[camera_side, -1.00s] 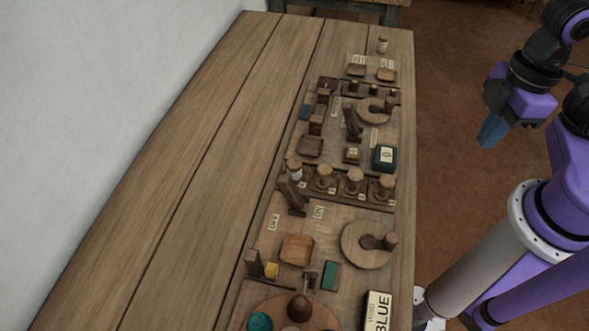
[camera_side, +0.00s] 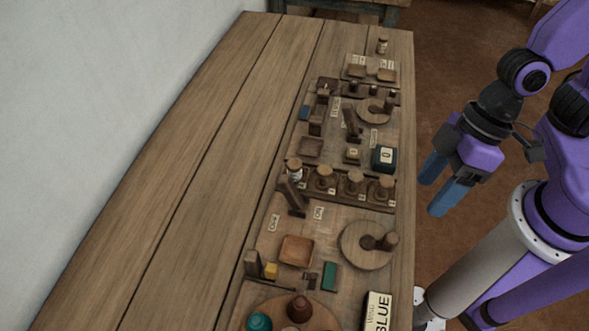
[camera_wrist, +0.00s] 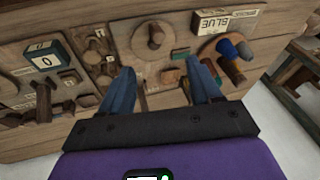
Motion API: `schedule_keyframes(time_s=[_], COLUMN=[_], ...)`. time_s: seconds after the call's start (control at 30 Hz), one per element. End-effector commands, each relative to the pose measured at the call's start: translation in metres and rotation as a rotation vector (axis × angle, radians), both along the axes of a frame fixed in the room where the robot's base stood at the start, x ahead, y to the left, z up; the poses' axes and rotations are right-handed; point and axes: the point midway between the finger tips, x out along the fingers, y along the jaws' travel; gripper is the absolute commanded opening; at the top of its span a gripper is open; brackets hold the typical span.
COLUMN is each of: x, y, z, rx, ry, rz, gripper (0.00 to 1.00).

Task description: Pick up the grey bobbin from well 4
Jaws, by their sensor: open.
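A row of round wells (camera_side: 342,199) runs across the board in the side view, each with a wooden-topped piece standing in it. The piece at the left end of the row (camera_side: 295,172) shows a pale greyish band and looks like the grey bobbin. The small well numbers are too blurred to read surely. My gripper (camera_side: 433,190) is open and empty, off the right edge of the table, to the right of the row. In the wrist view its two blue fingers (camera_wrist: 162,84) are spread apart, with the wells row (camera_wrist: 97,62) left of them.
A dark lever (camera_side: 292,197) stands just in front of the row's left end. A teal counter box (camera_side: 385,158) reading 0 sits behind the right end. A round wooden disc with a knob (camera_side: 366,245) and a BLUE box (camera_side: 378,311) lie nearer. The table's left side is clear.

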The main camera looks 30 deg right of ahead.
Motion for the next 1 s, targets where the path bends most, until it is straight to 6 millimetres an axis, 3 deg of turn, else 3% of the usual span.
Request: schedule_keyframes(time_s=[0.2,0.37,0.5,0.7,1.0], x=[0.013,0.036,0.061,0.09,0.106], y=[0.051,0.068,0.07,0.059,0.052], z=[-0.034,-0.056,-0.068,-0.067,-0.059], rx=[0.127,0.193,0.238,0.291,0.323], ry=[-0.063,-0.192,-0.361,-0.621,-0.774], rz=[-0.205,-0.362,-0.481,-0.582,-0.615], gripper=[0.63,0.63,0.63,0.63,0.63])
